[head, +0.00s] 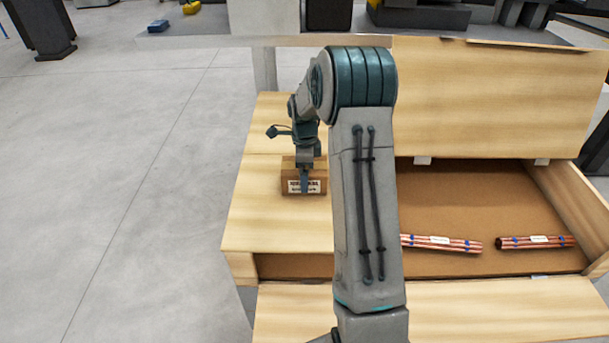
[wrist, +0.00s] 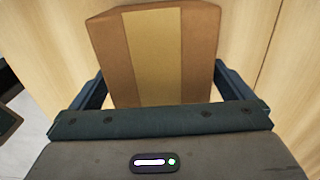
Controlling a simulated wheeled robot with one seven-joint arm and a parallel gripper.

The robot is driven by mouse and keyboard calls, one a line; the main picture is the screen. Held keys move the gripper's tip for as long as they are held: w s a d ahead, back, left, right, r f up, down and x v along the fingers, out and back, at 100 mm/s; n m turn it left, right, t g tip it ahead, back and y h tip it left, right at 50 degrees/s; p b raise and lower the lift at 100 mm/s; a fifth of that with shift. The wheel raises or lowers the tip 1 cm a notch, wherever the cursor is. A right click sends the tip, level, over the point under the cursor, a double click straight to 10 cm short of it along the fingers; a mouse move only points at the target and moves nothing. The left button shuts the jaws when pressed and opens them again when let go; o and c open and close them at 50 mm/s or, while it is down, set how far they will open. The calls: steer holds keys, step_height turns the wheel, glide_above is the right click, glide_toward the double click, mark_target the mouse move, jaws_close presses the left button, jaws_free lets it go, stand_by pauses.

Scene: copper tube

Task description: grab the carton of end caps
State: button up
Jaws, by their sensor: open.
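The carton of end caps (head: 290,176) is a small brown box with a white printed label on its front. It sits on the light wooden top at the left of the open crate. My gripper (head: 305,180) is at the carton, in front of part of it in the head view. In the wrist view the carton (wrist: 155,55) shows a tan tape strip down its middle. My gripper's two fingers (wrist: 160,92) are open, one on each side of the carton. I cannot tell whether either finger touches it.
The wooden crate (head: 490,212) has an open compartment with a left copper tube bundle (head: 441,243) and a right one (head: 536,242). Its raised lid (head: 490,100) stands behind. The wooden top (head: 262,225) left of the carton is clear. Grey floor (head: 120,170) is free at the left.

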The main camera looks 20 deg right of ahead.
step_height(320, 180, down, 2)
steer(key=shift+f, duration=0.1)
steer(key=c, duration=1)
steer(key=shift+c, duration=0.5)
